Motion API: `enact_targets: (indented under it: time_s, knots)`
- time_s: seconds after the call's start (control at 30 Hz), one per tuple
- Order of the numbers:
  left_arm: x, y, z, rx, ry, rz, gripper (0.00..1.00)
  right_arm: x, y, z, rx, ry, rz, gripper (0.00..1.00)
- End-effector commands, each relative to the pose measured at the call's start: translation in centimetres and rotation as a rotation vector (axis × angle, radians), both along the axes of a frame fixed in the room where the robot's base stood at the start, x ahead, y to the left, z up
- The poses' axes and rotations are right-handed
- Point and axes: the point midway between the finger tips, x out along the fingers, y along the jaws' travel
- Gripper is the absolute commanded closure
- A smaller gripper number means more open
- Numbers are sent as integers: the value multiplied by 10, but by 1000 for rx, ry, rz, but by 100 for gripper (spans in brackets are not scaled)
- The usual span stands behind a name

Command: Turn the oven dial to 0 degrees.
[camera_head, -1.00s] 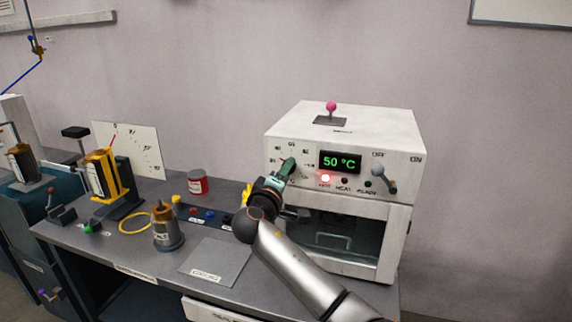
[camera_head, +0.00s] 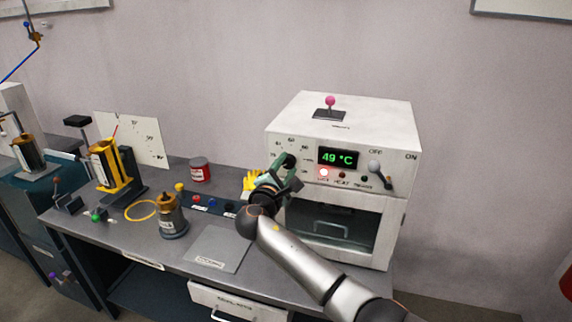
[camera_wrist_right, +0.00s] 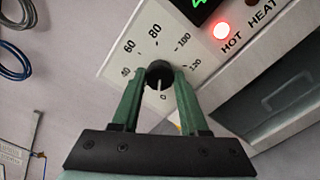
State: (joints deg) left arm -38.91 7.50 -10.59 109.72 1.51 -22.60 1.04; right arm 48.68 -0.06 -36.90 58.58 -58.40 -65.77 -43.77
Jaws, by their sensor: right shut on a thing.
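The white oven (camera_head: 345,125) stands at the right end of the bench. Its green display (camera_head: 338,157) reads 49 °C and its red HOT lamp is lit. The black dial (camera_head: 289,160) is at the left of its front panel, partly covered by my gripper in the head view. My right gripper (camera_head: 282,163) is shut on the dial. In the right wrist view its green fingers (camera_wrist_right: 160,78) sit on both sides of the dial (camera_wrist_right: 160,72). The dial's white line points down, toward the 0 mark (camera_wrist_right: 163,97). My left gripper is not in view.
A lever switch (camera_head: 380,174) is at the right of the panel, and a pink-knobbed lever (camera_head: 330,103) stands on the oven's top. A red can (camera_head: 200,170), a metal pot (camera_head: 172,217) and yellow gloves (camera_head: 250,181) are on the bench to the left.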

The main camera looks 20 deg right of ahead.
Motion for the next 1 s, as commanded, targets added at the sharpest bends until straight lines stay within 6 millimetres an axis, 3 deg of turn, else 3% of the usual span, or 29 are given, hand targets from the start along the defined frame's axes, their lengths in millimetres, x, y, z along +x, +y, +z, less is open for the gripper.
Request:
enact_targets:
  time_s: [0.4,0.97,1.0]
  knots:
    - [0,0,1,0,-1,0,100,0,0,-1,-163,112,-1,100]
    - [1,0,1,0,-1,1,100,0,0,-1,-187,129,0,100]
    - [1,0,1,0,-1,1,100,0,0,-1,-187,129,0,53]
